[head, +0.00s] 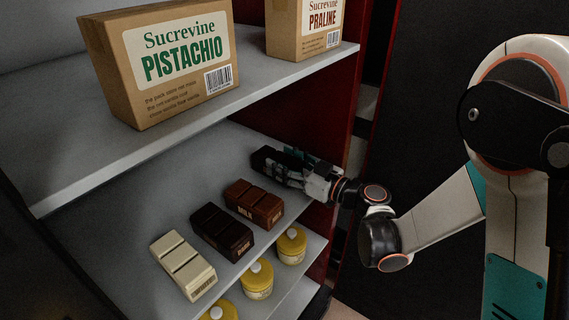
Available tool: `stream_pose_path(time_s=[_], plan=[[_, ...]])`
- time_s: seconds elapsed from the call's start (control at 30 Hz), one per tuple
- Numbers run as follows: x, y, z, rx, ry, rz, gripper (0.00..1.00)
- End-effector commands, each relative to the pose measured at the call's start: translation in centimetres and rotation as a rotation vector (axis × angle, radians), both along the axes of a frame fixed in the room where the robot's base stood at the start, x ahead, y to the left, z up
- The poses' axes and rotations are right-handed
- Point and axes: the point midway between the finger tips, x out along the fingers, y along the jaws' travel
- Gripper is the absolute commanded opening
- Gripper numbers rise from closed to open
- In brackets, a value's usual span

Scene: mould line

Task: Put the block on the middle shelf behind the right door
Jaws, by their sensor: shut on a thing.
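My gripper (290,168) reaches in from the right over the middle shelf (168,196), near its right end. It is shut on a dark brown block (262,157), whose far end shows past the fingers; the fingers hide the rest. I cannot tell whether the block touches the shelf. To its left, a reddish-brown block (254,203), a dark brown block (221,232) and a cream block (183,265) stand in a row on the same shelf, apart from my gripper. The dark red side wall (318,120) of the cabinet stands just behind and right of my gripper.
The upper shelf (85,165) holds a pistachio carton (165,60) and a praline carton (305,28), above my gripper. A lower shelf (312,262) holds several yellow-lidded jars (258,280). A dark panel (440,130) stands to the right. The middle shelf is bare behind the row.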

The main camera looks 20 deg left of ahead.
Motion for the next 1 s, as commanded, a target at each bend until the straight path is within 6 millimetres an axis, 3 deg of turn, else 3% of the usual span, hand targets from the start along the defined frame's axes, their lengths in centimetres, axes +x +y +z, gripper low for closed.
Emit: stream_pose_path(time_s=[0.1,0.13,0.2,0.67,1.0], plan=[[0.0,0.0,-0.4,0.001,0.001,0.000,0.08],[0.0,0.0,-0.3,0.000,0.000,0.000,0.58],[0.0,0.0,-0.3,0.000,0.000,0.000,0.71],[0.0,-0.2,0.2,0.000,0.000,-0.001,0.71],[-2.4,-6.3,0.2,0.000,0.000,-0.005,0.71]])
